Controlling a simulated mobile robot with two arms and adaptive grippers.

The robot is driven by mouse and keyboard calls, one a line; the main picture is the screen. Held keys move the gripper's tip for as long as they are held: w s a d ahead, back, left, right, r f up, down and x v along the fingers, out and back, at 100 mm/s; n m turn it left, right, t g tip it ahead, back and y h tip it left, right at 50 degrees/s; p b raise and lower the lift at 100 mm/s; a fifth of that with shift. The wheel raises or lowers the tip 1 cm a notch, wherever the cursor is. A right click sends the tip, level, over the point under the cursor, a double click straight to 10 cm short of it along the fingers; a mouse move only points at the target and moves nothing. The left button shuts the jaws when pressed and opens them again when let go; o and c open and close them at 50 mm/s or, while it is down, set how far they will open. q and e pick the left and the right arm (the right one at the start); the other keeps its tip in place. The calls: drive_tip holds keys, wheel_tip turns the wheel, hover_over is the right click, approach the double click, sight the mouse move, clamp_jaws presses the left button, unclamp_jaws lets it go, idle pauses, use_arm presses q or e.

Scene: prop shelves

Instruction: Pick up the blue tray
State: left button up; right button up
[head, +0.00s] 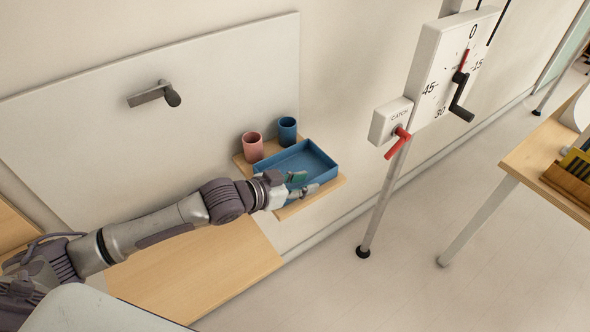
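The blue tray (316,158) is a shallow open box on a small wooden shelf (334,186) fixed to the wall panel. My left gripper (304,186) is at the tray's near left edge, over its near wall. Its fingers look spread a little apart, one over the tray's edge and one outside it. I cannot tell whether they touch the tray. The gripper and wrist hide the near left corner of the tray. My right gripper is not in view.
A pink cup (253,149) and a blue cup (287,132) stand behind the tray. A white dial box (445,75) and a red-handled catch box (391,120) are to the right. A wooden table (540,150) is at the far right. Open floor lies between.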

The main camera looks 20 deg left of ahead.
use_arm(q)
drive_tip(key=x, duration=0.3)
drive_tip(key=shift+a, duration=0.1)
drive_tip(key=shift+s, duration=0.1)
drive_tip(key=shift+c, duration=1)
clamp_jaws()
drive_tip(key=shift+r, duration=0.15)
